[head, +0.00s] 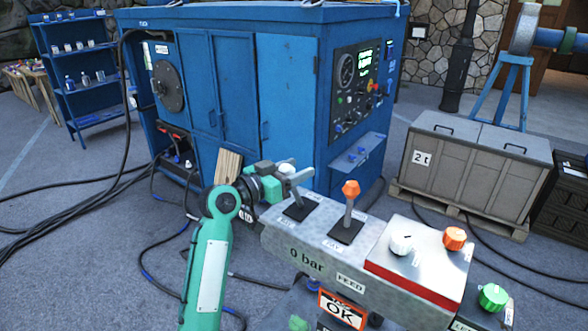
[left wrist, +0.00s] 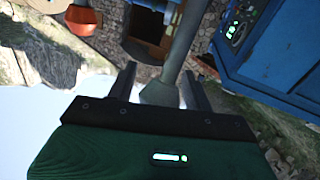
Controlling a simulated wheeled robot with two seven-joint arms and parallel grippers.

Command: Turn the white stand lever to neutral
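The stand lever with the white knob (head: 287,169) rises from a black slot plate (head: 300,210) on the grey control stand (head: 322,249). Its stick is largely hidden by my gripper in the head view. My left gripper (head: 298,178) is at the knob, coming in from the left. My right gripper is not in view.
A red-edged panel (head: 418,262) carries a white knob and an orange button. A green knob (head: 493,297) is at the right. A blue machine cabinet (head: 230,90) stands behind.

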